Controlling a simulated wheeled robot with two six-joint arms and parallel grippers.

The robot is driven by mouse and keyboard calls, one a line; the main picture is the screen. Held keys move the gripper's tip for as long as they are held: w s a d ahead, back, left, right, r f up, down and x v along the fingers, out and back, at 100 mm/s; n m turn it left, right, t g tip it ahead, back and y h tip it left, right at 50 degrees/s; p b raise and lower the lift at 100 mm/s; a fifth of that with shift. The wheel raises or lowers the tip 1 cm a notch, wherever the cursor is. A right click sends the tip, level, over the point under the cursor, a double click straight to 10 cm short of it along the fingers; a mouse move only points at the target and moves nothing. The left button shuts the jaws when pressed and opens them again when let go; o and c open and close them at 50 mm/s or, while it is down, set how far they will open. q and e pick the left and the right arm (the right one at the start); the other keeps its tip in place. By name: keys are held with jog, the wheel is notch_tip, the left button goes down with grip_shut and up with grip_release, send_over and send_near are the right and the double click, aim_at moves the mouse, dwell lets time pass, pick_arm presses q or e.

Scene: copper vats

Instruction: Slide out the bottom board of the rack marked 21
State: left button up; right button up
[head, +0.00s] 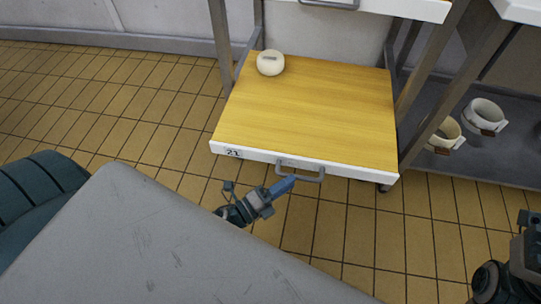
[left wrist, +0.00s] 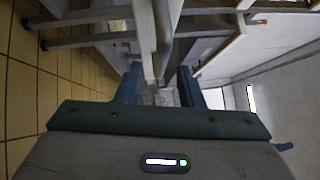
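The bottom board (head: 310,110) of the rack has a yellow wooden top and a white front edge. A label reading 21 (head: 233,153) sits at the left of that edge. A grey bar handle (head: 305,174) is fixed to the middle of the edge. My left gripper (head: 285,186) is at the left part of this handle. In the left wrist view its two blue fingers (left wrist: 160,88) stand apart, with a pale upright part between them and visible gaps beside it. My right gripper (head: 527,222) is at the lower right, away from the board; its finger opening is unclear.
A pale round object (head: 270,62) stands at the board's back left. Metal rack legs (head: 221,40) flank the board. A white upper board (head: 385,7) overhangs behind. Pale cups (head: 484,116) stand on a low shelf at right. Tiled floor (head: 110,110) at left is clear.

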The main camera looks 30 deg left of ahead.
pick_arm(q)
jog(key=v, duration=0.6)
jog(key=shift+s+a, duration=0.15)
jog(key=shift+s, duration=0.05)
